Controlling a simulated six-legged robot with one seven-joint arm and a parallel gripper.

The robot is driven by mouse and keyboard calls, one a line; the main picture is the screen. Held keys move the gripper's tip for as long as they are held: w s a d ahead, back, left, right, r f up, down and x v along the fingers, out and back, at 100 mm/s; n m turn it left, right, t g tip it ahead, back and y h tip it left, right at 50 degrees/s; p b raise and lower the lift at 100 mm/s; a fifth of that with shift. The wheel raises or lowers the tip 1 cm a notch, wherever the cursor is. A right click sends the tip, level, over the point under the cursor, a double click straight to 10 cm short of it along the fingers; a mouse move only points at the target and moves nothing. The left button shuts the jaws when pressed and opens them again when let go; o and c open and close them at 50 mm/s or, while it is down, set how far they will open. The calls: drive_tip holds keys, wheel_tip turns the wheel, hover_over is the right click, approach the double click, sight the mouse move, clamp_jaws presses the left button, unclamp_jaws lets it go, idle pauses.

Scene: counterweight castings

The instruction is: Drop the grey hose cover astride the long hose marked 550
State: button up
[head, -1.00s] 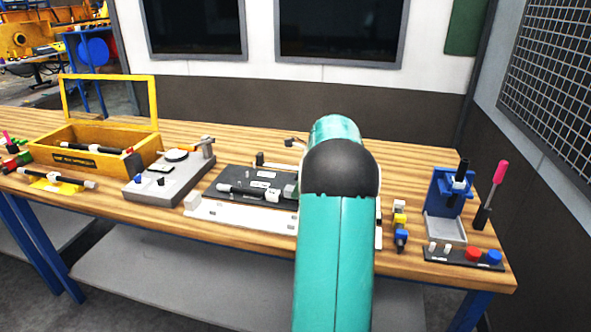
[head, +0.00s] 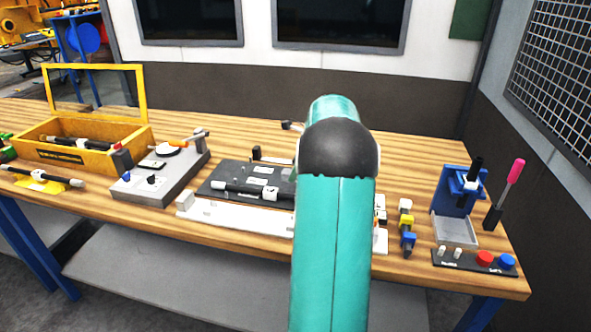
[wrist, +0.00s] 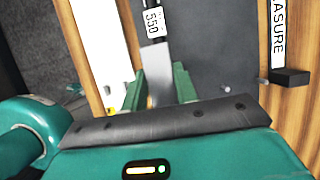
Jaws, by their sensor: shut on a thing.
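The long black hose (head: 238,188) lies on a dark board (head: 215,172) in the head view, with a white tag on it. In the wrist view the tag (wrist: 153,22) reads 550, and the hose runs down the picture towards my gripper. My gripper (wrist: 160,84) is shut on the grey hose cover (wrist: 156,60), a plain grey piece between the green fingers. The cover lines up with the hose just below the tag. I cannot tell whether it touches the hose. In the head view my teal arm hides the gripper and the cover.
A white strip (head: 240,217) runs along the board's front. A grey fixture (head: 160,180) and an open yellow box (head: 85,157) stand left. A blue stand (head: 455,195) and a button panel (head: 475,261) stand right. A black block (wrist: 290,77) lies beside the measure strip (wrist: 278,35).

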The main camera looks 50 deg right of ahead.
drive_tip(key=shift+w+d+f, duration=0.15)
drive_tip(key=shift+w+f, duration=0.05)
drive_tip(key=shift+s+a+f, duration=0.15)
drive_tip(key=shift+s+a, duration=0.05)
drive_tip(key=shift+w+f, duration=0.1)
drive_tip(key=shift+f, duration=2.4)
drive_tip(key=shift+f, duration=1.3)
idle(0.5)
drive_tip(key=o, duration=0.8)
drive_tip(key=shift+d+r, duration=0.1)
drive_tip(key=shift+r, duration=3.4)
